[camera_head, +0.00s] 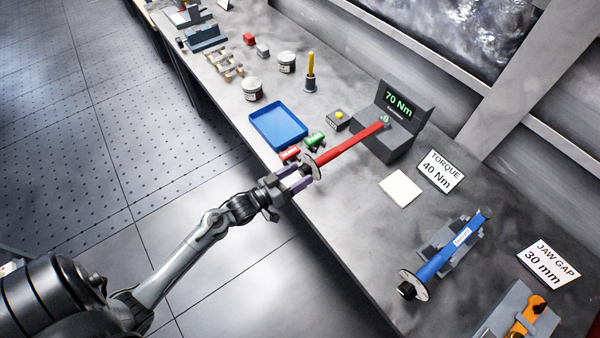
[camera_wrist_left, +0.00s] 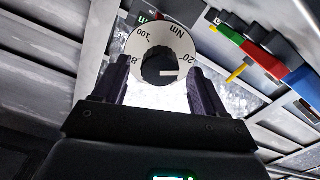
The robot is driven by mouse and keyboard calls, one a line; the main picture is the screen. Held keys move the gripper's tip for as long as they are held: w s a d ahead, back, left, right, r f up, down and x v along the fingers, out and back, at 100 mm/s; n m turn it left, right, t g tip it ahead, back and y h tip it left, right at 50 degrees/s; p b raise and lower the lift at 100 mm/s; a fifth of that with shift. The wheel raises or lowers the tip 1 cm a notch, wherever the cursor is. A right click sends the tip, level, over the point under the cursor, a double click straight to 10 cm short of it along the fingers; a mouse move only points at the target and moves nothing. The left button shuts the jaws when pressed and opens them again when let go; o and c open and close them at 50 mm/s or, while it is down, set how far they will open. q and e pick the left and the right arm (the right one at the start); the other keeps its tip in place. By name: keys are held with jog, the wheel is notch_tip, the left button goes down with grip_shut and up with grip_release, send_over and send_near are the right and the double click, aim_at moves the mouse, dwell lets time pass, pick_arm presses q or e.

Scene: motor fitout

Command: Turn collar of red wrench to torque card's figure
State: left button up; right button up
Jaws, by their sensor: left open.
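The red wrench (camera_head: 350,146) lies with its far end at the dark tester (camera_head: 398,135), whose screen reads 70 Nm. Its near end carries a round white dial (camera_head: 307,163). In the left wrist view the dial (camera_wrist_left: 134,42) shows Nm marks, with 100, 80 and 20 legible, and a black knob (camera_wrist_left: 158,67) with a white line at its centre. My left gripper (camera_head: 297,181) is open, with one finger on each side of the knob; contact cannot be told. The torque card (camera_head: 440,171) reads 40 Nm. My right gripper is not in view.
A blue wrench (camera_head: 450,250) rests on a grey stand at right, near a jaw gap card (camera_head: 548,262) reading 30 mm. A blue tray (camera_head: 278,125), red and green pieces (camera_head: 315,140) and a yellow-button box (camera_head: 338,120) lie near the red wrench. A blank pale pad (camera_head: 400,188) lies beside the tester.

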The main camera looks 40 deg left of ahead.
pick_arm(q)
jog(key=shift+w+d, duration=0.2)
jog(key=shift+w, duration=0.4)
jog(key=shift+c, duration=0.3)
jog(key=c, duration=1)
jog(key=m+p, duration=0.1)
jog(key=m, duration=0.4)
jog(key=shift+m, duration=0.3)
jog(key=m+p, duration=0.1)
jog(key=m, duration=0.5)
